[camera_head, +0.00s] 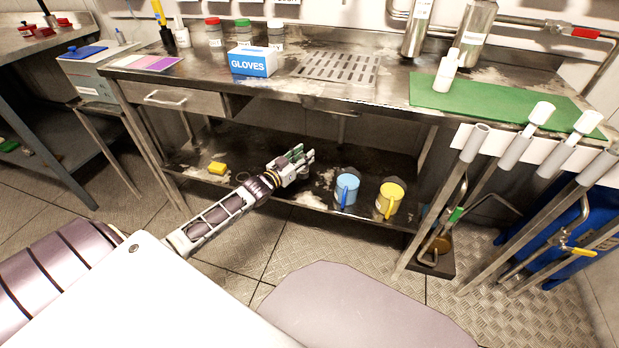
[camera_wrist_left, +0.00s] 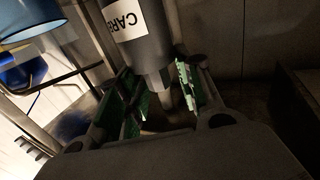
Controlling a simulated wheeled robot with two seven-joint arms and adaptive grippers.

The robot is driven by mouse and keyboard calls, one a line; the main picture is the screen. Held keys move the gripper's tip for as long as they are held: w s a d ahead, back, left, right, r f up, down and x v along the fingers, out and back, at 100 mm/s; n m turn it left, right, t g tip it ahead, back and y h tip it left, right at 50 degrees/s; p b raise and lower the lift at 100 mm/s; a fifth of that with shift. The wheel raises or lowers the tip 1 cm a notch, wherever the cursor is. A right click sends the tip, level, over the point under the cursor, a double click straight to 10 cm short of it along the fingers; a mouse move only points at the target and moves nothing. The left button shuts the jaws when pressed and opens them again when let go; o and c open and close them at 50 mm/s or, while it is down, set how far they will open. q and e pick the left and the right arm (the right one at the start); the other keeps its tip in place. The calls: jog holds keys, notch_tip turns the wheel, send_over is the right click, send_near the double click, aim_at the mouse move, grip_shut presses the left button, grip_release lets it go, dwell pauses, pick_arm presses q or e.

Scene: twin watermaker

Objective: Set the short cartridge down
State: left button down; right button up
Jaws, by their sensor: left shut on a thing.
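My left gripper (camera_head: 298,163) reaches low over the lower shelf of the steel bench, left of the blue jug. In the left wrist view, its green-padded fingers (camera_wrist_left: 160,98) are shut on the narrow neck of the short cartridge (camera_wrist_left: 155,62). The cartridge is a dark grey cylinder with a white label whose visible letters start "CAR". Its far end runs out of the top of that view. In the head view the cartridge is not clearly visible at the gripper. I cannot tell whether it touches the shelf. My right gripper is not in view.
The lower shelf (camera_head: 250,152) also holds a blue jug (camera_head: 346,191), a yellow jug (camera_head: 388,203) and a yellow sponge (camera_head: 217,168). The bench top above carries a gloves box (camera_head: 252,62) and a green mat (camera_head: 490,98). Pipes (camera_head: 470,200) stand at the right.

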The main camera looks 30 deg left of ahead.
aim_at(300, 175)
pick_arm(q)
jog(key=shift+f+b, duration=0.55)
jog(key=shift+f, duration=0.85)
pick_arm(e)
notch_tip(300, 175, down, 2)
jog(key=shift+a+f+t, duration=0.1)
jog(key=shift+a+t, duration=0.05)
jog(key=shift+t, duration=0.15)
pick_arm(q)
jog(key=shift+f, duration=0.1)
jog(key=shift+f+b, duration=1.25)
jog(key=shift+f, duration=1.15)
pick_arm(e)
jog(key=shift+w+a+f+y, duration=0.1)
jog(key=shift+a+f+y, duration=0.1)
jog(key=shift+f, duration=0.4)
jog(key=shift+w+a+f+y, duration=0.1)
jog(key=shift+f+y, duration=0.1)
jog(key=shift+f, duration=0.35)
pick_arm(q)
jog(key=shift+f, duration=0.1)
jog(key=c, duration=1)
grip_release()
jog(key=shift+o, duration=0.2)
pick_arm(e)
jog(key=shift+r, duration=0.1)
